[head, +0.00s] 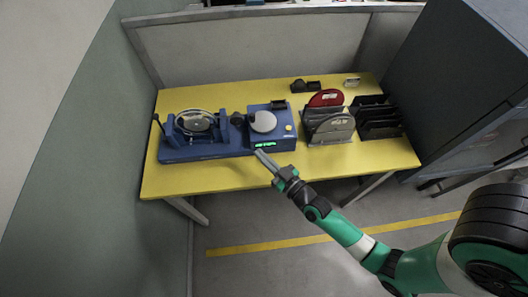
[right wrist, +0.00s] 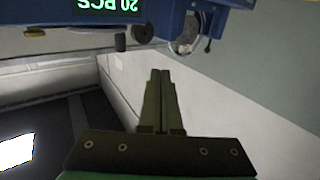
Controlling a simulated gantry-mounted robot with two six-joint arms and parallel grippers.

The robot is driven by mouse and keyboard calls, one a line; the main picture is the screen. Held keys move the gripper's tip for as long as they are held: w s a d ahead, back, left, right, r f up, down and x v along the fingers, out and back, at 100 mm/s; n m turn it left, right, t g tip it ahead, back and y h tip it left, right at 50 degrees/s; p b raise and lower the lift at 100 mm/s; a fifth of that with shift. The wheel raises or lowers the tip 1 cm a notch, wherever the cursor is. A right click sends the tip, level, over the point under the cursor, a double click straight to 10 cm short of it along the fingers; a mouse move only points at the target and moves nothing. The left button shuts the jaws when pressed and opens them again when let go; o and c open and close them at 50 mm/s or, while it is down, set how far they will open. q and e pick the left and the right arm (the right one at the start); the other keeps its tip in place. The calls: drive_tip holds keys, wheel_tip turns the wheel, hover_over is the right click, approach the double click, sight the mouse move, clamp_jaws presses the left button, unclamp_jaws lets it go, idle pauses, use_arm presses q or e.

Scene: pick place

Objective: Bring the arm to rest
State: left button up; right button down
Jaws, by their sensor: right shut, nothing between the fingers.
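My right gripper (head: 262,157) is shut and empty at the front edge of the yellow table (head: 225,178), just in front of the blue device with the green display. Its arm comes in from the lower right. In the right wrist view the two fingers (right wrist: 160,75) lie together with nothing between them. My left gripper does not show.
A blue device with a green display (head: 264,143) and a blue fixture with a round metal part (head: 196,150) stand on the table. Discs stand in a rack (head: 328,125), and black holders (head: 377,120) are right of it. A grey cabinet (head: 450,75) is at the right. The floor in front is clear.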

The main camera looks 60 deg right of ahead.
use_arm(q)
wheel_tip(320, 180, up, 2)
drive_tip(key=shift+p, duration=0.45)
use_arm(e)
drive_tip(key=shift+s+a+f, duration=0.1)
drive_tip(key=shift+s+a, duration=0.55)
